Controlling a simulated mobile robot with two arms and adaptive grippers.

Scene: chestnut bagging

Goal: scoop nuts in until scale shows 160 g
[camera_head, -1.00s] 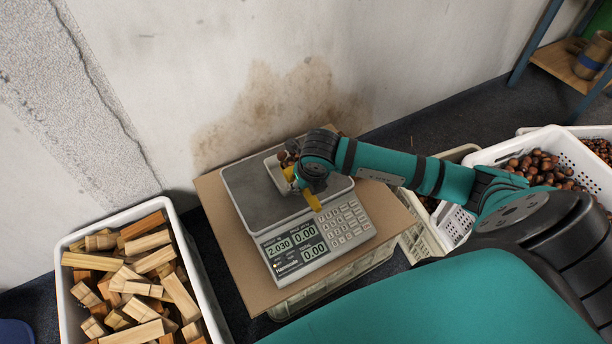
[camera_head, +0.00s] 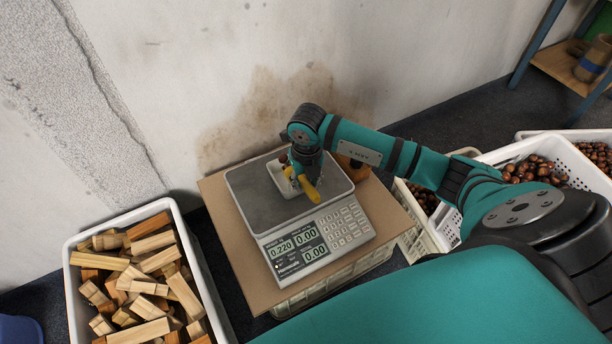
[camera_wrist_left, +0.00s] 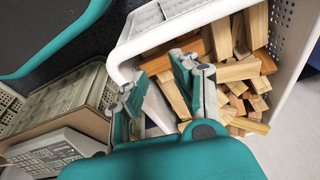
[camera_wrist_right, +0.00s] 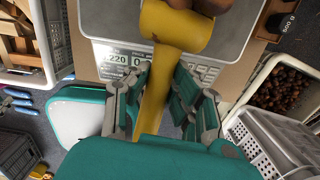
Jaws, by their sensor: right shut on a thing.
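The scale (camera_head: 262,205) stands on a cardboard sheet, and its weight display (camera_head: 281,246) reads 0.220. A small white tray (camera_head: 276,174) sits on its plate, partly hidden by my right gripper. My right gripper (camera_head: 304,180) is shut on the handle of a yellow scoop (camera_head: 310,190), over the tray. In the right wrist view the scoop (camera_wrist_right: 175,28) has brown nuts (camera_wrist_right: 207,6) at its far end. Nuts inside the tray are mostly hidden. My left gripper (camera_wrist_left: 160,88) is open and empty beside the wood crate.
A white crate of wood blocks (camera_head: 185,225) stands left of the scale. White baskets of nuts (camera_head: 580,178) stand at the right. A black 500 g piece (camera_wrist_right: 277,24) lies by the scale. The wall is close behind.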

